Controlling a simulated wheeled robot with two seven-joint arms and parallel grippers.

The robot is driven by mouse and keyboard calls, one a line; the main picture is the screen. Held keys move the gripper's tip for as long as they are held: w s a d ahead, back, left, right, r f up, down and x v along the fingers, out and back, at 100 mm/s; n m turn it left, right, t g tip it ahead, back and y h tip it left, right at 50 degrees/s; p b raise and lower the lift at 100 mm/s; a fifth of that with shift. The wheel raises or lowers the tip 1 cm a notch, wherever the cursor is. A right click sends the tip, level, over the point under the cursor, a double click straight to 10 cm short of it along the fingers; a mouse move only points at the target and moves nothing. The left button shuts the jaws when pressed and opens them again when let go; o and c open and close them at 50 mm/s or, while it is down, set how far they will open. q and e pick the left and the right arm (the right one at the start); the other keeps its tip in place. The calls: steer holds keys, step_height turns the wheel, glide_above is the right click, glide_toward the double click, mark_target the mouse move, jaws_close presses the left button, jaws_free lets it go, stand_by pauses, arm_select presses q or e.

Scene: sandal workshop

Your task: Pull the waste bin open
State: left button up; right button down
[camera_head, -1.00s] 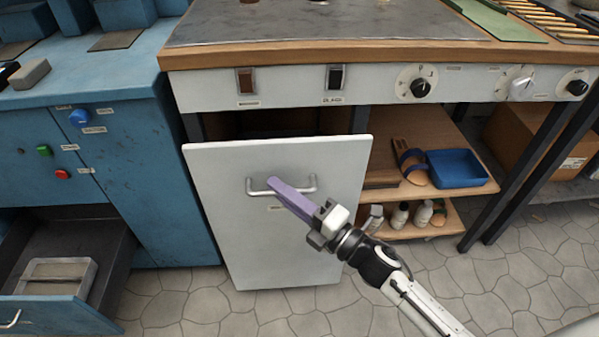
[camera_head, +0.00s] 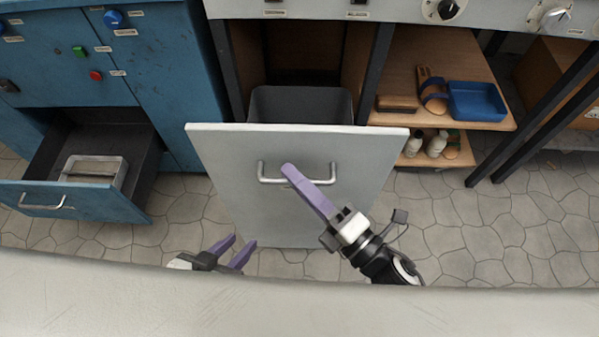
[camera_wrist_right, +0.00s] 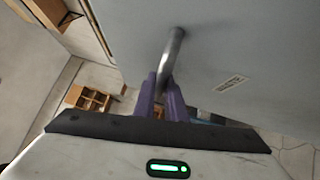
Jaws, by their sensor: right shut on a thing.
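The waste bin's pale grey front panel (camera_head: 230,185) stands pulled out from under the workbench. Behind it a dark grey bin (camera_head: 300,104) shows inside the opening. My right gripper (camera_head: 290,172) is shut on the metal bar handle (camera_head: 325,180) of the panel. In the right wrist view its purple fingers (camera_wrist_right: 162,95) close around the handle bar (camera_wrist_right: 172,55). My left gripper (camera_head: 238,252) is low in front of the panel, its two purple fingers apart and nothing between them.
A blue cabinet with an open drawer (camera_head: 45,205) stands at the left. Right of the bin, shelves hold a blue tray (camera_head: 477,100), a sandal (camera_head: 432,92) and bottles (camera_head: 437,143). Dark table legs (camera_head: 530,115) stand further right. Stone floor is clear around the panel.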

arm_select(q)
steer(key=shift+w+r, duration=0.3)
steer(key=shift+w, duration=0.1)
arm_select(e)
steer(key=c, duration=2.1)
jaws_free()
steer(key=shift+w, duration=0.1)
steer(key=v, duration=1)
steer(key=shift+d, duration=0.2)
steer(key=shift+r, duration=0.1)
